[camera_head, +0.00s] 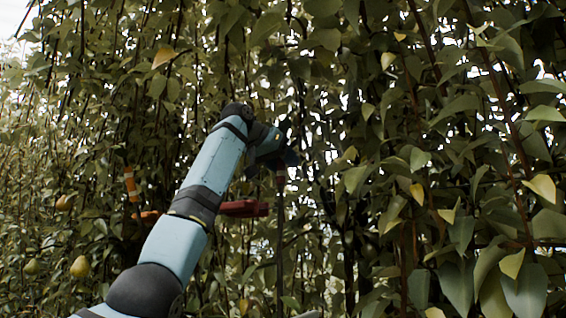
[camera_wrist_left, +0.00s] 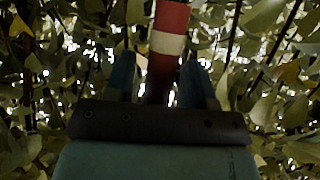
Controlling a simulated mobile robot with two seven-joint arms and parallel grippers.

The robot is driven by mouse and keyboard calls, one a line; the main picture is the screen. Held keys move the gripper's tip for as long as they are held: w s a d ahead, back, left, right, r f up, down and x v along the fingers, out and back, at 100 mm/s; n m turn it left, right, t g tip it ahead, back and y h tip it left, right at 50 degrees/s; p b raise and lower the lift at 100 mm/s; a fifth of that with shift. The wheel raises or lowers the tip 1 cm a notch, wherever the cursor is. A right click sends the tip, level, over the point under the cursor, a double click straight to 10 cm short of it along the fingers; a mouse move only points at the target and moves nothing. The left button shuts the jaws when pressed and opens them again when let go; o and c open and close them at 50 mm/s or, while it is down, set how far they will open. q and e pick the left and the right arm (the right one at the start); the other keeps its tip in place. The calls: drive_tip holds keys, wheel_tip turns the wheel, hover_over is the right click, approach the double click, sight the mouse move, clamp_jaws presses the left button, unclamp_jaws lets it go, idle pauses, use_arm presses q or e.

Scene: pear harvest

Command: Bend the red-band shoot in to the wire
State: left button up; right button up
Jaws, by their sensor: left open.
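My left gripper (camera_head: 284,158) is up among the leaves in the middle of the head view, partly dark against the foliage. In the left wrist view its two blue fingers (camera_wrist_left: 159,75) stand apart. The red-band shoot (camera_wrist_left: 168,62), red with a pale ring, rises between them in the picture. I cannot tell whether either finger touches it. In the head view a small red and pale band on a thin upright stem (camera_head: 280,182) shows just below the gripper. The wire is not clearly visible. My right gripper is out of view.
A dark red bar (camera_head: 243,208) crosses behind my left arm, with an orange piece (camera_head: 150,216) to its left. An orange-and-white band (camera_head: 131,184) marks another stem. Pears (camera_head: 80,266) hang at lower left. Dense leaves crowd the right side.

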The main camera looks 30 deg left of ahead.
use_arm(q)
drive_tip(key=b+v, duration=0.3)
drive_tip(key=v, duration=1)
drive_tip(key=shift+s+r, duration=0.15)
drive_tip(key=shift+s, duration=0.2)
